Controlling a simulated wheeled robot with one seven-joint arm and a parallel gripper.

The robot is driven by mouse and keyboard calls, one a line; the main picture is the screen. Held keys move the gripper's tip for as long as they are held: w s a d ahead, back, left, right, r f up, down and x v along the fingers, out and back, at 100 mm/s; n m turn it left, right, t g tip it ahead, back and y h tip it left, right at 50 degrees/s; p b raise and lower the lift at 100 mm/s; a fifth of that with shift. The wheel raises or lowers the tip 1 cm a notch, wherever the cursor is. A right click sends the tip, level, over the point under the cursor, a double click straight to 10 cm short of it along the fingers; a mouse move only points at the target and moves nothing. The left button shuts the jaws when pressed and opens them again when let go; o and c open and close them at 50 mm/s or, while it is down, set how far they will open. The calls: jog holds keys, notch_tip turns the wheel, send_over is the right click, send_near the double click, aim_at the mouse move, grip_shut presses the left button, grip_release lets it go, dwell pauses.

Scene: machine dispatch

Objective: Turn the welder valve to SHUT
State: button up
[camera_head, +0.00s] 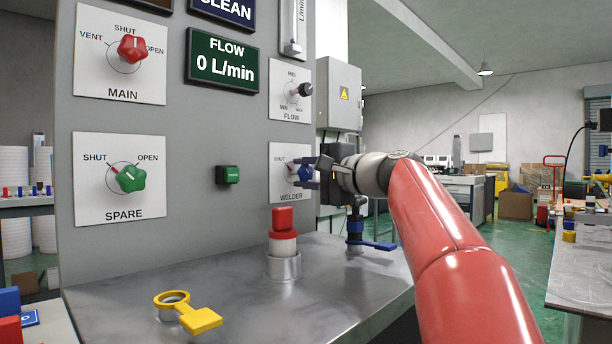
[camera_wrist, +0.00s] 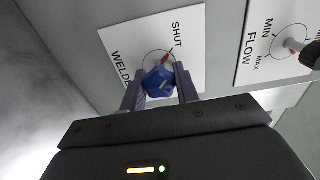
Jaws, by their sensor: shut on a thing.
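The welder valve is a blue knob (camera_wrist: 158,82) on a white plate (camera_wrist: 130,45) lettered WELDER and SHUT. In the wrist view its red pointer (camera_wrist: 167,58) is directed toward the word SHUT. My gripper (camera_wrist: 160,89) has one finger on each side of the blue knob and is shut on it. In the head view my gripper (camera_head: 303,172) reaches the welder plate (camera_head: 284,188) from the right, and the blue knob shows between the fingers. The other end word of the welder scale is hidden in both views.
The FLOW knob (camera_head: 304,90) sits just above the welder plate. The red MAIN knob (camera_head: 132,48) and green SPARE knob (camera_head: 131,179) are at left. A red-topped post (camera_head: 283,232), a blue-handled valve (camera_head: 372,245) and a yellow key-like piece (camera_head: 200,320) are on the metal ledge below.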

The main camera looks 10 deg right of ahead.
jog(key=o, duration=1)
jog(key=shift+c, duration=0.2)
jog(key=v, duration=0.7)
jog(key=shift+s+d+b, duration=0.2)
jog(key=shift+s+b, duration=0.15)
jog(key=shift+b, duration=0.1)
